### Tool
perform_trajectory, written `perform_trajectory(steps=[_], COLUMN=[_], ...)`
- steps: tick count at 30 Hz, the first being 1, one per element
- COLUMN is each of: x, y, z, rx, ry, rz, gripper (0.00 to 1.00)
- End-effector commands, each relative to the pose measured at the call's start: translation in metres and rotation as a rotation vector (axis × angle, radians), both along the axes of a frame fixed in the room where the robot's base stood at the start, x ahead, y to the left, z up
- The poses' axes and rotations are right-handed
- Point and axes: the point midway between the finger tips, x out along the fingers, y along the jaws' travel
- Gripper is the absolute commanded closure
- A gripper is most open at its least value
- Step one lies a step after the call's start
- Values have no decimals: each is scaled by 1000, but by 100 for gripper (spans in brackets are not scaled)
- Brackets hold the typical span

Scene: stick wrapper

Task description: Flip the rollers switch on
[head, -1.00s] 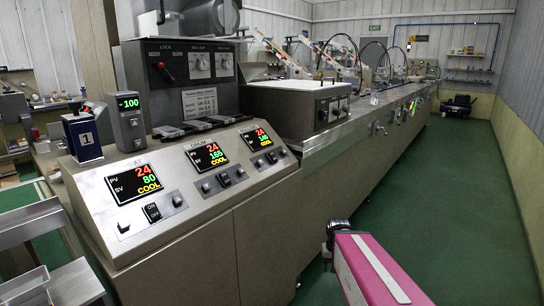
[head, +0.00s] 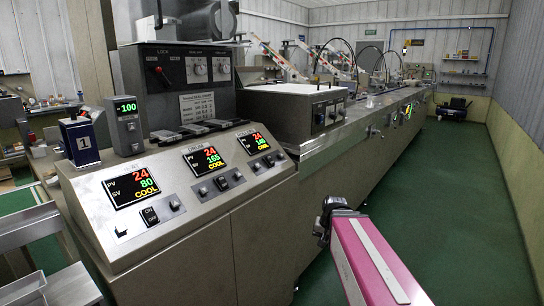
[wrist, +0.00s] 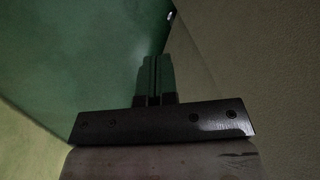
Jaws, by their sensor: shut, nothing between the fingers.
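The sloped control panel (head: 205,215) of the wrapping machine is in the head view's left and middle. It carries three lit displays with black switches below them: left switch (head: 149,216), middle switch (head: 221,184), right switch (head: 269,161). The labels are too small to tell which one is for the rollers. My pink arm stands right of the machine, and its dark wrist end (head: 328,212) is apart from the panel. In the wrist view my gripper (wrist: 153,60) has its fingers together and empty, over green floor beside a beige surface.
An upright box with a red lever and dials (head: 185,75) stands behind the panel. A blue box marked 1 (head: 80,140) and a small -100 display unit (head: 126,125) stand at the panel's left. The green floor (head: 440,210) on the right is clear.

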Motion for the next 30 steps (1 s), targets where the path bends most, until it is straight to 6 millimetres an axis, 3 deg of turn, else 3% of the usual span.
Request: perform_trajectory(steps=[15, 30], x=[50, 70], y=[29, 56], z=[130, 266], rx=[229, 470], ry=[-118, -188], rz=[-194, -324], gripper=[100, 100])
